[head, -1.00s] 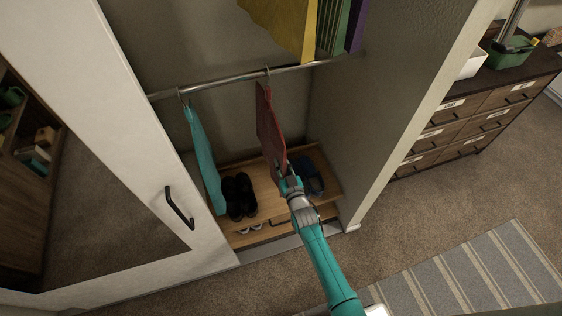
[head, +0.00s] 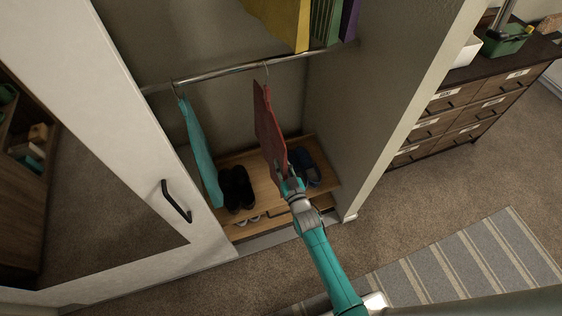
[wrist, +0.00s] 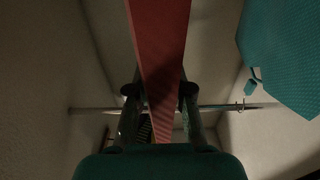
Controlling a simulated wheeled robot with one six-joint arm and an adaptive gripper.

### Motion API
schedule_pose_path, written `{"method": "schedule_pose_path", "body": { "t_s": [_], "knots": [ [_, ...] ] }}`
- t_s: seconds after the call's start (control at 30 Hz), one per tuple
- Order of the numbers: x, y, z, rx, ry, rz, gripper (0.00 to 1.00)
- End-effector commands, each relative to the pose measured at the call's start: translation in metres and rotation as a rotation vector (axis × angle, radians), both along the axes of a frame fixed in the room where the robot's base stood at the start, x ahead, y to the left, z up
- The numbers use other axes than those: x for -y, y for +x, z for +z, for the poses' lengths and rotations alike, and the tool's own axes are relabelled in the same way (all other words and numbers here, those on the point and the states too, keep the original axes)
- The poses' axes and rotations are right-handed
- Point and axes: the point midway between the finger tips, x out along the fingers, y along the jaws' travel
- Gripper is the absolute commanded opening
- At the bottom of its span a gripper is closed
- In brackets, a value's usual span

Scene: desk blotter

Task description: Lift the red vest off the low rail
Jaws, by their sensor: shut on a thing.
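The red vest (head: 268,130) hangs in the open wardrobe, seen nearly edge-on in the head view. Its thin hook reaches up to the low rail (head: 215,74); I cannot tell whether it still bears on the rail. My gripper (head: 286,181) is shut on the vest's lower near edge. In the wrist view the vest (wrist: 160,40) runs between my two fingers (wrist: 160,92), with the rail (wrist: 215,107) crossing behind it. The vest's own hook is hidden there. A teal garment (head: 201,150) hangs left of it on the same rail, apart from it.
Dark shoes (head: 236,188) and blue shoes (head: 305,167) stand on the wooden shelf (head: 262,190) below. Yellow, green and purple garments (head: 325,20) hang above. The white door (head: 130,130) is at left, the wardrobe's side wall (head: 385,110) at right.

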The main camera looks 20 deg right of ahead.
Motion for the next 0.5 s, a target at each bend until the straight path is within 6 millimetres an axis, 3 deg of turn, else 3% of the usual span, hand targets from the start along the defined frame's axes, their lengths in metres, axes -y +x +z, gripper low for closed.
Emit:
{"method": "schedule_pose_path", "body": {
  "t_s": [0.5],
  "knots": [
    [0.0, -0.02, 0.002, 0.003, 0.0, 0.0, 0.0]
  ]
}}
